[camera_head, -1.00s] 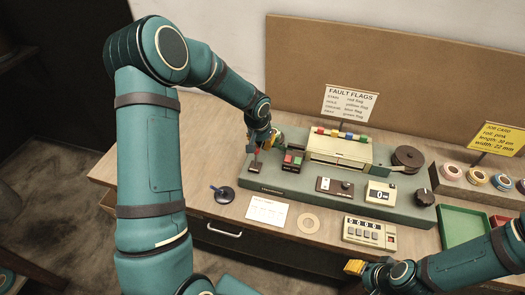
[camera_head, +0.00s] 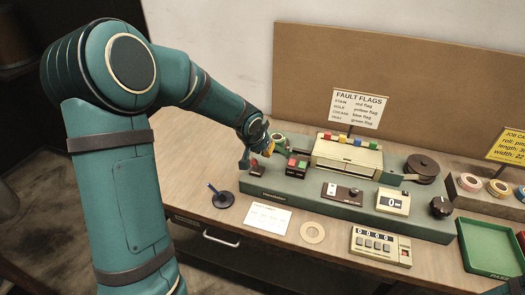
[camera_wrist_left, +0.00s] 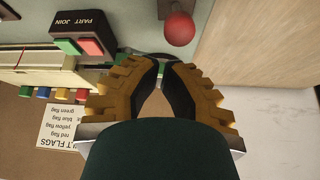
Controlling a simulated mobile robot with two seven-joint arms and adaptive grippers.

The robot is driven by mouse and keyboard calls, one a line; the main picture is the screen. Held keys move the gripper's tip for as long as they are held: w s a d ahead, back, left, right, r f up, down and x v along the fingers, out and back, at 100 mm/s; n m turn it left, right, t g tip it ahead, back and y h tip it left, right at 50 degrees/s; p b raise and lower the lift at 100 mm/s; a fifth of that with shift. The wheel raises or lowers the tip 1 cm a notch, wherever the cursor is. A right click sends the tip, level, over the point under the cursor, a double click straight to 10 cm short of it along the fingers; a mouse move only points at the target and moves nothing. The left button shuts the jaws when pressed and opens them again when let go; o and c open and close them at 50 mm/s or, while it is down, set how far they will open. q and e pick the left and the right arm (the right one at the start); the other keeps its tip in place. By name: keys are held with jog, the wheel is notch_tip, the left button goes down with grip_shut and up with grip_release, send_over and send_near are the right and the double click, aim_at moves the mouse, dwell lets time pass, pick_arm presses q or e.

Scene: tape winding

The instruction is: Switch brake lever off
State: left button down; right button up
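The brake lever's round red knob (camera_wrist_left: 179,28) shows at the top of the left wrist view. In the head view a small red part (camera_head: 254,162) is at the left end of the grey-green machine base (camera_head: 330,200), partly hidden by my gripper. My left gripper (camera_head: 268,149) is just above and behind this end of the base. In the left wrist view its yellow fingers (camera_wrist_left: 160,64) come together at the tips with nothing held between them. The knob lies beyond the fingertips, apart from them.
The PART JOIN box (camera_wrist_left: 82,35) with green and red buttons stands beside the lever. Coloured flags (camera_head: 348,141) top the cream unit behind. A blue-handled stand (camera_head: 222,199), a card (camera_head: 268,218) and a tape ring (camera_head: 312,232) lie in front. Bare wood is left of the base.

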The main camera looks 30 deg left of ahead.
pick_arm(q)
jog(key=shift+r, duration=0.2)
pick_arm(e)
jog(key=shift+r, duration=0.1)
pick_arm(q)
jog(key=shift+r+p, duration=0.5)
jog(key=shift+r, duration=0.1)
pick_arm(e)
jog(key=shift+r, duration=0.4)
